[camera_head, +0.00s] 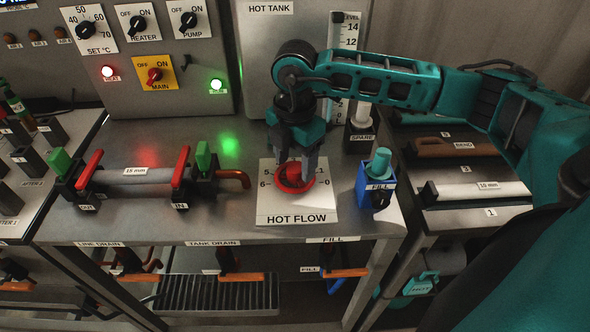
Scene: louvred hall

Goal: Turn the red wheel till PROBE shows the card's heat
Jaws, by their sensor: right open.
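The red wheel (294,178) sits on the white HOT FLOW plate (296,206) on the steel bench. The numbers 5, 6, 1 and 0 show at the plate's sides; the rest of the scale is hidden. My right gripper (295,172) points down over the wheel, open, with a finger on each side of its middle. I cannot tell whether the fingers touch it. My left gripper is not in view. No readable PROBE display or heat card shows.
A 15 mm pipe (134,182) with red levers and green-topped valves lies left. The control panel (150,70) and HOT TANK (283,50) stand behind. Bare bench lies in front of the pipe.

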